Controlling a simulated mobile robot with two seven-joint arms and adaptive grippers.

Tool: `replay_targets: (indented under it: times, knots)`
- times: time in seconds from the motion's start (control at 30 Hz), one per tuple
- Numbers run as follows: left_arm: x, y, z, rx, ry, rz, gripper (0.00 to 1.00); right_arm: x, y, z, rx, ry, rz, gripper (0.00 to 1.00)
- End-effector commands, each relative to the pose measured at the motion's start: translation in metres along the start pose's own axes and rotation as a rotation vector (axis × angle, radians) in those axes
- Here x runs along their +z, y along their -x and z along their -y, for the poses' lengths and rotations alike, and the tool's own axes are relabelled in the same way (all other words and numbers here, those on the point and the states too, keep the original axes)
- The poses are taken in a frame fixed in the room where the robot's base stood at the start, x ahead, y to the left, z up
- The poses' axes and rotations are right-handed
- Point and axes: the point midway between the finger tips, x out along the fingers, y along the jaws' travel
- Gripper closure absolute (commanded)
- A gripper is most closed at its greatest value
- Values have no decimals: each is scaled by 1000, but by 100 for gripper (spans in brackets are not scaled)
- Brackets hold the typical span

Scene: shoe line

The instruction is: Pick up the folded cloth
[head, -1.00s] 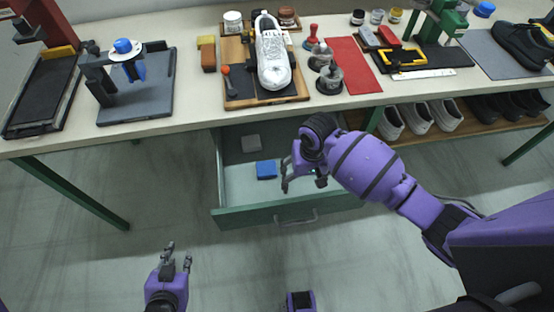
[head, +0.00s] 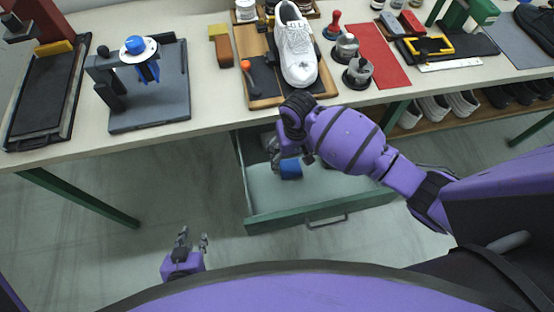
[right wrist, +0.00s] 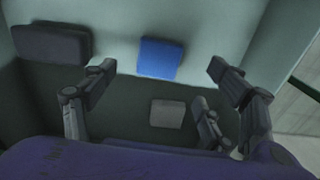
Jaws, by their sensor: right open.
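A blue flat block, apparently the folded cloth (head: 291,170), lies in the open drawer; it also shows in the right wrist view (right wrist: 160,57). My right gripper (head: 290,157) is open over the drawer and partly hides the cloth in the head view. In the right wrist view, the cloth shows between the spread fingertips (right wrist: 160,70), with no finger seen touching it. My left gripper (head: 192,243) is open and empty, low in front of the bench, away from the drawer.
The open drawer (head: 320,209) hangs under the bench top. A grey block (right wrist: 167,113) and a dark rounded block (right wrist: 52,44) lie in it near the cloth. A white shoe (head: 296,50) stands on a board on the bench above.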

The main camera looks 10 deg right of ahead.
Motion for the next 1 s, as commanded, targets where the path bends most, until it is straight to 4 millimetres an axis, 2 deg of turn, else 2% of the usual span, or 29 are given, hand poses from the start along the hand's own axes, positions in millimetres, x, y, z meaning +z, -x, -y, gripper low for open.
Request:
replay_targets:
  times: [0.17,0.7,1.0]
  knots:
    - [3,0,-1,0,1,4,74,1,-8,-1,1,-1,4,22]
    - [13,-3,2,-6,0,16,74,-11,-75,-2,1,-1,5,22]
    - [12,-2,3,-7,0,14,74,-13,-79,-2,1,0,0,22]
